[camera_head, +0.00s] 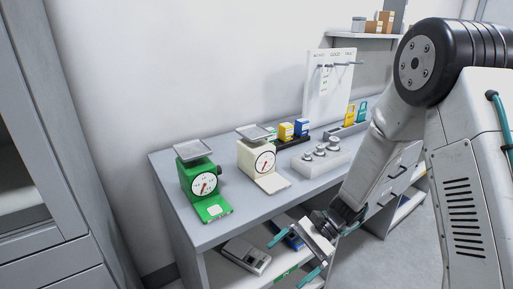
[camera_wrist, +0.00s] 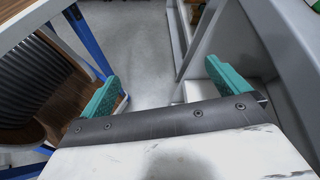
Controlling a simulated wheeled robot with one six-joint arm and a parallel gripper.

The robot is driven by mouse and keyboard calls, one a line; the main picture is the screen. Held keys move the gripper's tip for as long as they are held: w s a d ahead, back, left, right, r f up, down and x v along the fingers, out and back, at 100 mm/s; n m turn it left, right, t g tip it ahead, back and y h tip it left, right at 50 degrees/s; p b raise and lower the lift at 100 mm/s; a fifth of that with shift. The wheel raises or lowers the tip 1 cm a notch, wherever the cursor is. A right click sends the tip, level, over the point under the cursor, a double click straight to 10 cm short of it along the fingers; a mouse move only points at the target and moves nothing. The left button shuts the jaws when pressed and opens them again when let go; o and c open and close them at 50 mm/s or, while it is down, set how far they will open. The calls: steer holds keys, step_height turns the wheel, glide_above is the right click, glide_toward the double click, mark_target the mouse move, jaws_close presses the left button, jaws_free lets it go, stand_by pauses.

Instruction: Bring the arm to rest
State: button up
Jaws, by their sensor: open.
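My gripper (camera_head: 292,258) hangs in front of the grey weighing table (camera_head: 225,228), below the level of its top, in the head view. Its two teal fingers are spread wide with nothing between them. In the wrist view my gripper (camera_wrist: 162,90) also shows open, with grey floor between and beyond the fingers. My arm comes down from the right side of the head view, bent at a large black joint. Nothing is held.
A green dial scale (camera_head: 205,183) and a cream dial scale (camera_head: 262,165) stand on the table. Metal weights (camera_head: 320,152) sit on a block. A grey cabinet (camera_head: 50,150) stands left.

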steer(key=s+d+r+n+t+h, duration=0.3)
steer(key=s+d+r, duration=0.6)
steer(key=r, duration=0.3)
steer(key=s+d+r+n+t+h, duration=0.3)
steer(key=s+d+r+n+h, duration=0.3)
steer(key=s+r, duration=0.4)
steer(key=shift+d+r+t+h, duration=0.3)
steer(key=shift+d+r+h, duration=0.6)
steer(key=shift+d+r, duration=0.45)
